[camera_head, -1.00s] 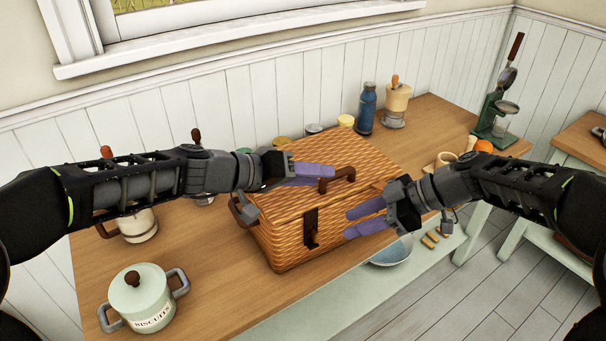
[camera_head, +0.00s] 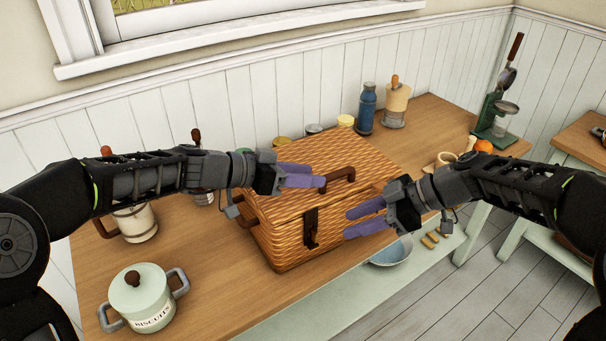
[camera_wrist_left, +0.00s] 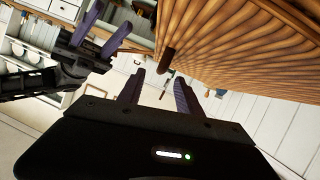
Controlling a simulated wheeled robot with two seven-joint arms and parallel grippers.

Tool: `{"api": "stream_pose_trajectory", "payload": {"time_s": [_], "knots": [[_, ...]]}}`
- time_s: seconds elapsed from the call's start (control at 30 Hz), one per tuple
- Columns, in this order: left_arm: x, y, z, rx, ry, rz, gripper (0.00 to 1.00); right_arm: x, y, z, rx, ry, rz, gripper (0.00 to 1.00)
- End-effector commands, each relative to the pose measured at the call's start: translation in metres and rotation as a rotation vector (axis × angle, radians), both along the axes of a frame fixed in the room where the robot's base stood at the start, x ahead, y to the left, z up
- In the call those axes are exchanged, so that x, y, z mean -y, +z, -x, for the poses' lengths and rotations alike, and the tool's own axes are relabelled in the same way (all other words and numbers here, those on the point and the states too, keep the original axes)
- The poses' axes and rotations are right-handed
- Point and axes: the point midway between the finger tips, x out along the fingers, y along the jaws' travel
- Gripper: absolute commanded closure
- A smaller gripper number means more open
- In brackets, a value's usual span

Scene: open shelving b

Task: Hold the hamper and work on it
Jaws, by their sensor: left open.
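The brown wicker hamper (camera_head: 285,240) stands on the wooden counter with its lid down. It has a dark handle (camera_head: 345,174) on the lid, a dark latch (camera_head: 311,230) on its front and another handle on its left side. My left gripper (camera_head: 322,175) is open over the lid, its purple fingers beside the lid handle. In the left wrist view the end of a brown handle (camera_wrist_left: 167,60) shows just beyond the open fingers, beside the wicker (camera_wrist_left: 240,45). My right gripper (camera_head: 347,224) is open in front of the hamper's front face, with its fingers apart.
A biscuit tin (camera_head: 140,300) stands at the front left of the counter. A blue bottle (camera_head: 366,108) and a cream jar (camera_head: 396,104) stand behind the hamper. A blue bowl (camera_head: 391,253) is on the lower shelf. The counter's back right is partly clear.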

Motion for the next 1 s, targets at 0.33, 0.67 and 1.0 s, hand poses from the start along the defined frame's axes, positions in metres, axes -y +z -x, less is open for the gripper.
{"api": "stream_pose_trajectory", "payload": {"time_s": [0.33,0.67,1.0], "knots": [[0.041,-0.018,-0.018,-0.001,-0.004,0.001,0.58,0.0,0.0,0.0,0.0,0.0,0.0,0.64],[0.06,-0.026,-0.029,0.0,-0.001,0.0,0.58,0.0,0.0,0.0,0.0,0.0,0.0,0.64],[0.06,-0.026,-0.029,-0.001,-0.001,0.001,0.7,0.0,0.0,0.0,0.0,0.0,0.0,0.64]]}}
